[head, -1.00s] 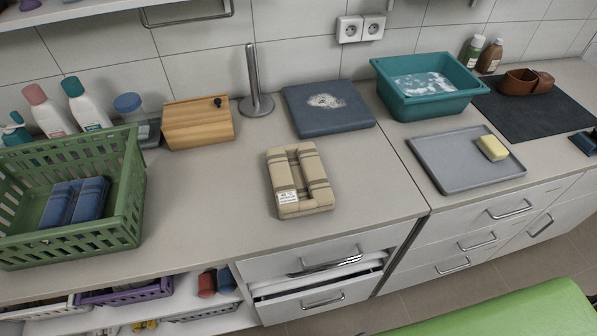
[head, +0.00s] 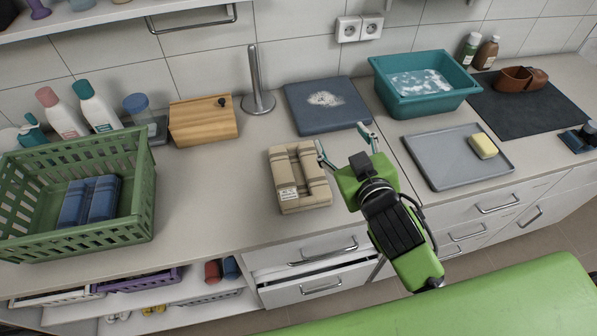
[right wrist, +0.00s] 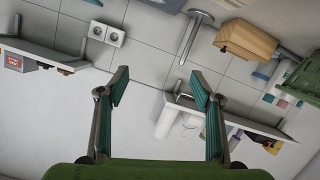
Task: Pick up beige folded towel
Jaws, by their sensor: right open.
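The beige folded towel (head: 299,178) lies on the middle of the counter in the head view, with darker stripes and a white label on its near left part. My right gripper (head: 343,142) is open and empty beside the towel's right side. Its two fingers point toward the back of the counter. In the right wrist view my right gripper (right wrist: 160,82) shows its two teal-padded fingers spread wide with nothing between them. I do not recognise the towel in that view. My left gripper is not in view.
A green basket (head: 135,222) with blue folded cloth stands on the left. A wooden box (head: 203,122), a metal stand (head: 257,85) and a dark blue slab (head: 310,115) are behind the towel. A grey tray (head: 435,165) and teal basin (head: 425,100) are on the right.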

